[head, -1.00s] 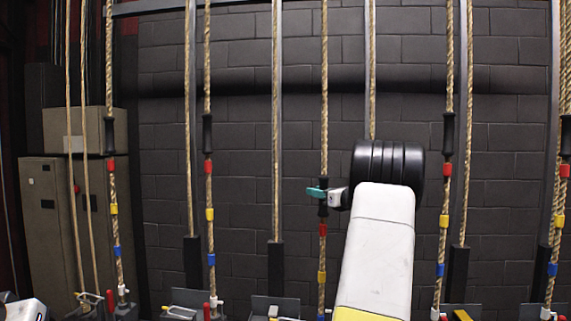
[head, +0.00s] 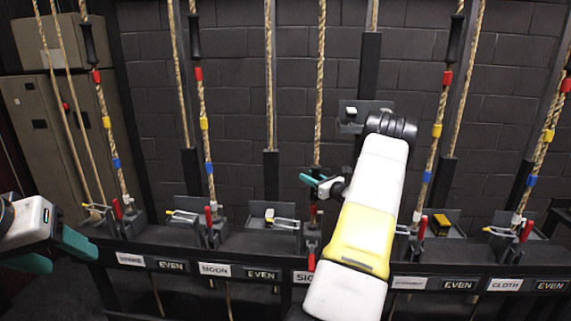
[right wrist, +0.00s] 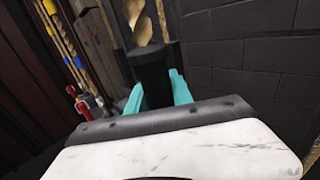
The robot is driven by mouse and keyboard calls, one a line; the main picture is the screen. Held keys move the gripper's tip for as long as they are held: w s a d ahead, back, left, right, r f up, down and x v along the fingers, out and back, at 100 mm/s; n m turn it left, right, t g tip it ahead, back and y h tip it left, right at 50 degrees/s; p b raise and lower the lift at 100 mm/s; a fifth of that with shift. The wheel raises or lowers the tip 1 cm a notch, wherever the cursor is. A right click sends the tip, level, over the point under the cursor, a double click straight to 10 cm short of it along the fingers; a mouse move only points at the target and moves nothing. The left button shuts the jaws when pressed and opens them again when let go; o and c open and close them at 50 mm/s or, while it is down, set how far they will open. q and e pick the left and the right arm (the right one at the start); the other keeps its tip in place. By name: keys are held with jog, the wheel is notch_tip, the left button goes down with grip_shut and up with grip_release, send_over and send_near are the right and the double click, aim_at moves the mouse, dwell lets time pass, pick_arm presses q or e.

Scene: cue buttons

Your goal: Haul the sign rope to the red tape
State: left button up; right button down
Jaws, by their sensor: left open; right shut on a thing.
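The sign rope (head: 319,120) hangs down the middle of the head view, above a partly covered label (head: 303,277) starting with "SI". My right gripper (head: 316,181) is shut on the rope's black sleeve, low and just above the rope lock (head: 312,236). The right wrist view shows the teal fingers (right wrist: 155,92) on both sides of the black sleeve (right wrist: 153,70). A dark red patch shows on the rope just above the lock; whether it is the red tape is unclear. My left gripper (head: 58,250) is open and empty at the lower left.
Neighbouring ropes (head: 205,130) (head: 436,130) carry red, yellow and blue tapes and pass through locks with red handles along the rail (head: 240,245). My right arm covers part of the rail right of the sign rope. Tan cabinets (head: 45,125) stand at the left.

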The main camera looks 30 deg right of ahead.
jog(key=shift+f, duration=0.65)
jog(key=c, duration=1.1)
grip_release()
jog(key=shift+r, duration=0.1)
jog(key=shift+s, duration=0.1)
jog(key=v, duration=0.7)
jog(key=shift+s+d, duration=0.1)
jog(key=shift+s, duration=0.2)
